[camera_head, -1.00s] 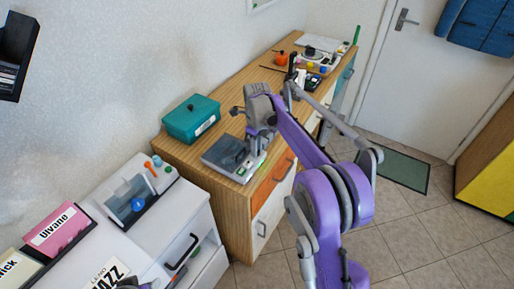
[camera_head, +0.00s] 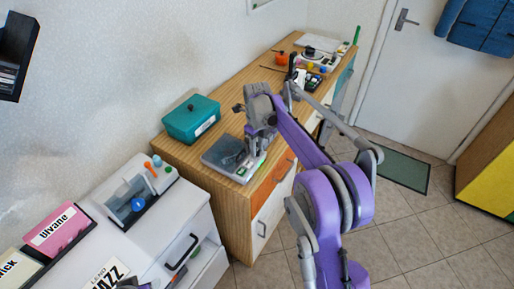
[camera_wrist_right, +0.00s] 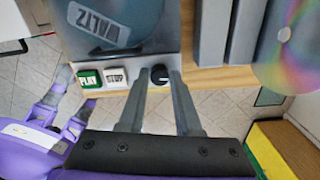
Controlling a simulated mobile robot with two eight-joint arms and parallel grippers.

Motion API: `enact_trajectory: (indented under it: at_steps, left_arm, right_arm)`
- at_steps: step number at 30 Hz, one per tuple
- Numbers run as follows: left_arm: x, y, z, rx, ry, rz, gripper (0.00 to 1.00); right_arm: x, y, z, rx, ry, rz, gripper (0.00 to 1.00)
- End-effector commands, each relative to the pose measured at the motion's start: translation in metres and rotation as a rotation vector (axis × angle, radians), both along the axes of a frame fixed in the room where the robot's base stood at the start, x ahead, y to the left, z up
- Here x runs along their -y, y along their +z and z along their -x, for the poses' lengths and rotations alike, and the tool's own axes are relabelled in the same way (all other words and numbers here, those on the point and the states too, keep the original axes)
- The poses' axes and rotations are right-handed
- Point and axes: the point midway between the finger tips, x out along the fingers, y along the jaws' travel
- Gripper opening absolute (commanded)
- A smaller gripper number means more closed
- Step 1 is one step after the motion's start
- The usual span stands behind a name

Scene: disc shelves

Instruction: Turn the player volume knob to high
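The player (camera_head: 228,156) is a grey box with a clear lid at the near end of the wooden desk. In the head view, my right gripper (camera_head: 257,148) is beside the player's front. A bit of my left gripper (camera_head: 136,285) shows at the bottom edge, mostly cut off.
A teal box (camera_head: 191,119) stands behind the player on the desk. A white cabinet (camera_head: 178,214) with disc sleeves and a small device (camera_head: 128,200) is at the left. In the right wrist view, disc cases (camera_wrist_right: 240,32) and a shiny disc (camera_wrist_right: 289,45) are right of the player.

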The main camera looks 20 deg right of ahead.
Motion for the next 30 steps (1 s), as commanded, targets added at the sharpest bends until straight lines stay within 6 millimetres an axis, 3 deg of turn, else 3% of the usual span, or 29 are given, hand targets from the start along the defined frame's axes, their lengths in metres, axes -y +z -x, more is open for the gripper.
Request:
enact_trajectory:
  at_steps: [1,4,15,30]
  left_arm:
    - [0.0,0.0,0.0,0.0,0.0,0.0,0.5]
    - [0.0,0.0,0.0,0.0,0.0,0.0,0.5]
    - [0.0,0.001,0.0,0.0,0.0,0.0,0.5]
    - [0.0,0.009,-0.003,0.005,0.0,0.0,0.5]
  right_arm:
    - [0.0,0.0,0.0,0.0,0.0,0.0,0.43]
    - [0.0,0.0,0.0,0.0,0.0,0.0,0.59]
    - [0.0,0.006,0.0,-0.001,0.001,0.0,0.59]
    - [0.0,0.095,0.0,0.0,0.001,-0.001,0.59]
